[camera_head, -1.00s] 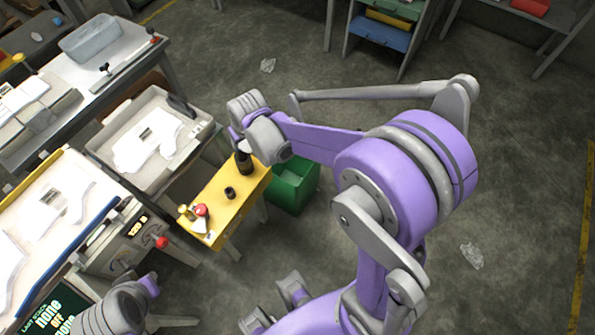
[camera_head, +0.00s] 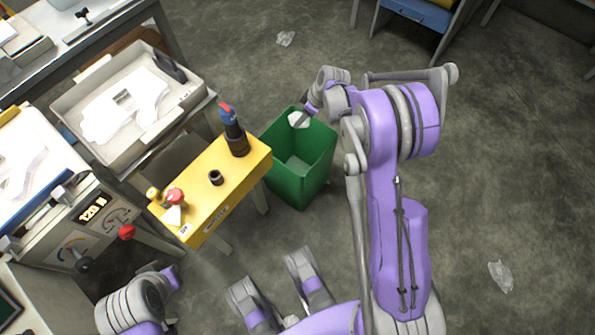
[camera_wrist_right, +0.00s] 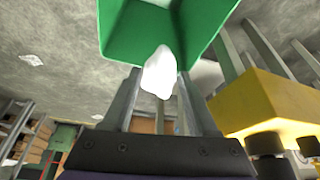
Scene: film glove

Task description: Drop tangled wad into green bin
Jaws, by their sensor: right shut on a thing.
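The tangled wad (camera_head: 299,119) is a small white, crumpled, filmy lump. It also shows in the right wrist view (camera_wrist_right: 159,75), between the two fingers. My right gripper (camera_head: 304,114) is shut on it and holds it over the mouth of the green bin (camera_head: 317,165), near the far rim. The bin is open-topped, and the visible part of its inside looks empty. The bin also shows in the wrist view (camera_wrist_right: 205,25), beyond the fingertips. Part of my left arm shows at the lower left, but its fingers cannot be made out.
A grey tray (camera_head: 185,98) with white sheets is farther left. Clear film scraps lie on the floor (camera_head: 500,275) and (camera_head: 285,39). The floor right of my arm is mostly clear.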

